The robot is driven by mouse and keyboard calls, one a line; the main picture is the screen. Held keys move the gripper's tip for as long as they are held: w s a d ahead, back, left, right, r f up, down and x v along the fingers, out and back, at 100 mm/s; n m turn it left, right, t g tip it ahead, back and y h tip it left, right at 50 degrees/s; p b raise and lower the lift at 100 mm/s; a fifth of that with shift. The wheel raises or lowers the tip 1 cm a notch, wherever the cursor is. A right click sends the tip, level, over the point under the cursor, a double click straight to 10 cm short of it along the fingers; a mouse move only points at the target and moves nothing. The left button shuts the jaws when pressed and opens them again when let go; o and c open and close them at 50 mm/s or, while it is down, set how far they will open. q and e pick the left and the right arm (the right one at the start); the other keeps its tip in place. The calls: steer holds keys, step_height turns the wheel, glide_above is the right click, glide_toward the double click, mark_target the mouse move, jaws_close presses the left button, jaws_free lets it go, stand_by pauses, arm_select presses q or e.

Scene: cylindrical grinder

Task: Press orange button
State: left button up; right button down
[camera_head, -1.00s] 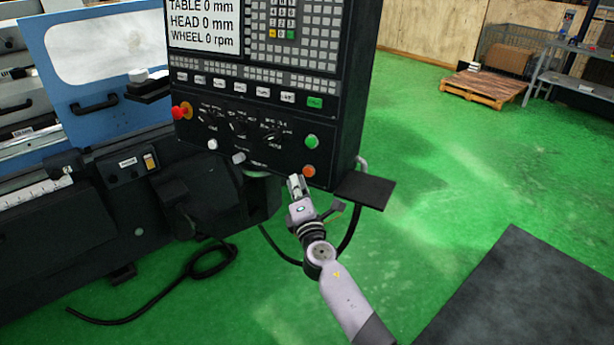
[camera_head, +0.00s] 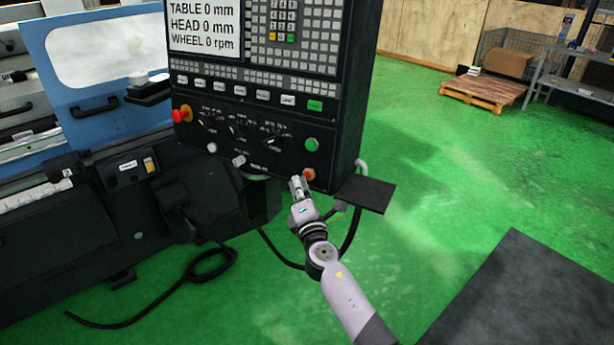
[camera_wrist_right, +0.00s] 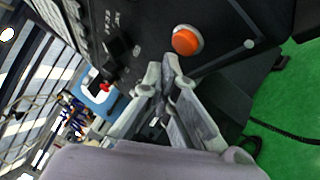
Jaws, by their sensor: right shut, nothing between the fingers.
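The orange button (camera_head: 309,174) is a small round knob at the lower right corner of the black control panel (camera_head: 262,160). The right wrist view shows the orange button (camera_wrist_right: 187,40) large, just beyond and to the right of the fingertips. My right gripper (camera_head: 297,180) is shut and empty, its tips in front of the panel's lower edge, close to the left of the button. The right wrist view shows its fingertips (camera_wrist_right: 162,68) together, apart from the button in the picture. The exact depth gap is hard to tell. My left gripper is not in view.
A green button (camera_head: 312,144) sits above the orange one. A red knob (camera_head: 181,115) is at the panel's left. A dark shelf (camera_head: 366,194) juts out right of the gripper. A black cable (camera_head: 352,235) hangs below.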

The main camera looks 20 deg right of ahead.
steer(key=shift+d, duration=0.1)
stand_by(0.6)
steer(key=shift+w+d+f, duration=0.1)
steer(key=shift+w+d, duration=0.1)
steer(key=shift+w, duration=0.1)
steer(key=shift+w+d+b, duration=0.25)
steer(key=shift+d+b, duration=0.1)
steer(key=shift+b, duration=0.15)
stand_by(0.5)
steer(key=shift+a, duration=0.1)
steer(key=shift+s+a+p, duration=0.3)
steer(key=shift+s+a, duration=0.25)
steer(key=shift+s, duration=0.05)
stand_by(0.3)
steer(key=s+a, duration=0.1)
steer(key=s+a+r+p, duration=0.1)
steer(key=s+a, duration=0.1)
steer(key=shift+s+a, duration=0.15)
steer(key=shift+a, duration=0.15)
